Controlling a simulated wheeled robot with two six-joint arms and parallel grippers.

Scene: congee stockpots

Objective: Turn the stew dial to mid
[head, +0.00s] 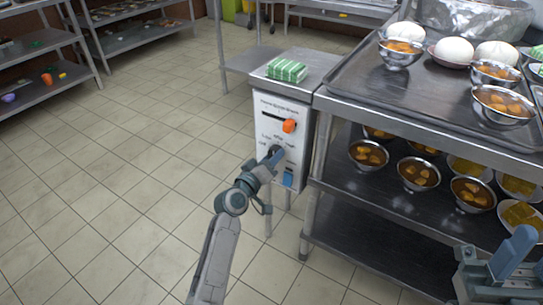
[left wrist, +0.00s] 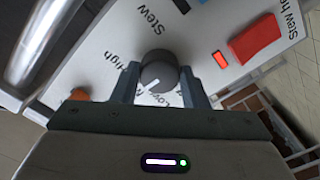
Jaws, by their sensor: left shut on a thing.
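The stew dial (left wrist: 158,68) is a round dark knob with a white pointer line on the white control panel (head: 265,112). In the left wrist view its pointer aims at the lower left of the picture. "High" is readable beside it; the other position labels are partly hidden by my fingers. My left gripper (head: 273,156) is shut on the dial, one finger on each side, and hides most of it in the head view. My right gripper (head: 510,265) is at the lower right, away from the panel; its jaw opening is unclear.
An orange knob (head: 289,125) sits above the dial on the panel. A red switch (left wrist: 254,38) and a lit red lamp (left wrist: 220,59) are nearby. A green-striped packet (head: 287,69) lies on top. A metal shelf (head: 350,205) with bowls stands right; the tiled floor is clear left.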

